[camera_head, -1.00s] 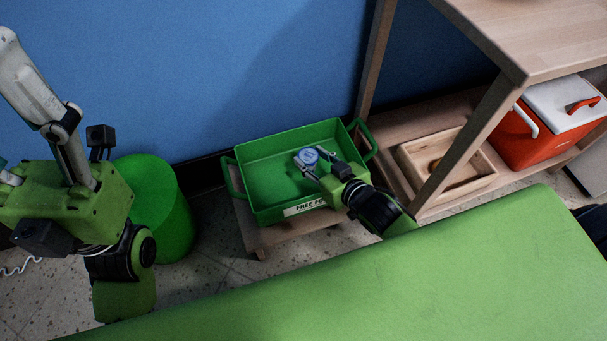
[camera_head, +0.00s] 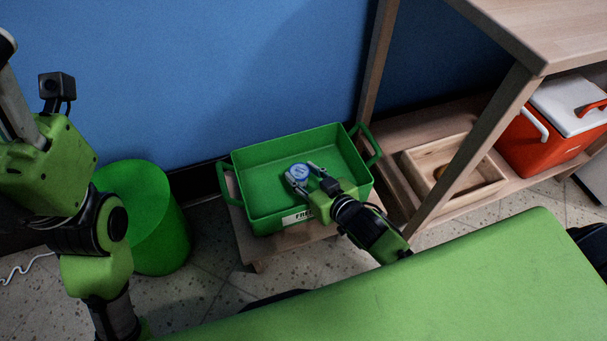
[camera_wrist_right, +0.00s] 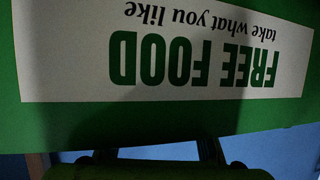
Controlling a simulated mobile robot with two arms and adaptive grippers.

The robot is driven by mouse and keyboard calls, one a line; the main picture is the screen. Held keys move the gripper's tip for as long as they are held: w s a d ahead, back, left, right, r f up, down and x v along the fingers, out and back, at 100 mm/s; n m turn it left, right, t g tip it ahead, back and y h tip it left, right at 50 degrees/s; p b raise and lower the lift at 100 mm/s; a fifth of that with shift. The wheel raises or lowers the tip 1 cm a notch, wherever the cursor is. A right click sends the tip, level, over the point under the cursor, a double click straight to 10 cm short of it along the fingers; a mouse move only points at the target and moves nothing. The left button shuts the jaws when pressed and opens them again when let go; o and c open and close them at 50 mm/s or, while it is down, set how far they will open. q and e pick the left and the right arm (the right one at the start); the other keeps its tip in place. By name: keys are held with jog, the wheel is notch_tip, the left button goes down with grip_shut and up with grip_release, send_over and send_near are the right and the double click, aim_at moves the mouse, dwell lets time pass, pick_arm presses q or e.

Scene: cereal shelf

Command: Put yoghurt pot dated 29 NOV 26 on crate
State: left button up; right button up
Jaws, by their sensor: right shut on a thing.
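A small pot with a blue and white lid (camera_head: 299,172) is held in my right gripper (camera_head: 302,178), whose fingers are shut on its sides. The date on the pot cannot be read. The pot is over the inside of the green crate (camera_head: 285,140), towards its front; whether it touches the crate floor cannot be told. The right wrist view shows the crate's front label (camera_wrist_right: 190,55) upside down, reading "FREE FOOD take what you like", and does not show the pot. My left arm is at the left edge; its gripper fingers are not visible.
The crate stands on a low wooden stand (camera_head: 246,246). A green cylindrical bin (camera_head: 160,235) is to its left. A wooden shelf (camera_head: 440,130) at right holds a wooden tray (camera_head: 412,162) and a red and white cooler (camera_head: 530,140). A green padded surface (camera_head: 420,295) lies in front.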

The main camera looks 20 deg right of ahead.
jog(key=shift+f, duration=0.15)
jog(key=o, duration=1.2)
jog(key=shift+c, duration=0.2)
